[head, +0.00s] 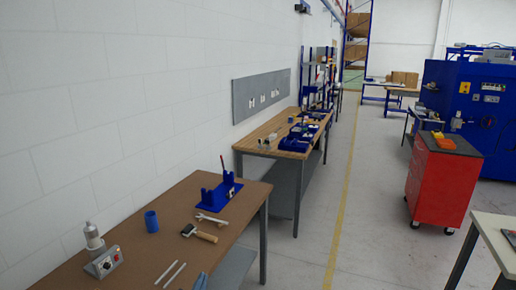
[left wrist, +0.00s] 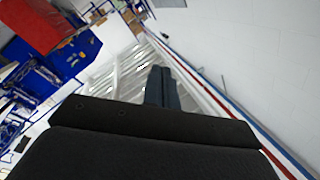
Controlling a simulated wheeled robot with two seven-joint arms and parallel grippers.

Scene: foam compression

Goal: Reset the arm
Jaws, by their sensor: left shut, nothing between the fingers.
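My left gripper (left wrist: 163,88) shows in the left wrist view as dark fingers close together beyond the black wrist body. It is shut and empty. In the head view a small grey-blue tip (head: 201,282), which looks like this gripper, shows at the bottom edge over the near table's front part; the rest of the arm is out of view. My right gripper is in neither view.
The brown table (head: 150,220) holds a blue fixture (head: 222,193), a wrench (head: 210,218), a brush-like tool (head: 200,234), a blue cup (head: 151,221), a grey device (head: 102,262) and two pale rods (head: 174,273). A red cart (head: 437,185) stands right; the floor between is clear.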

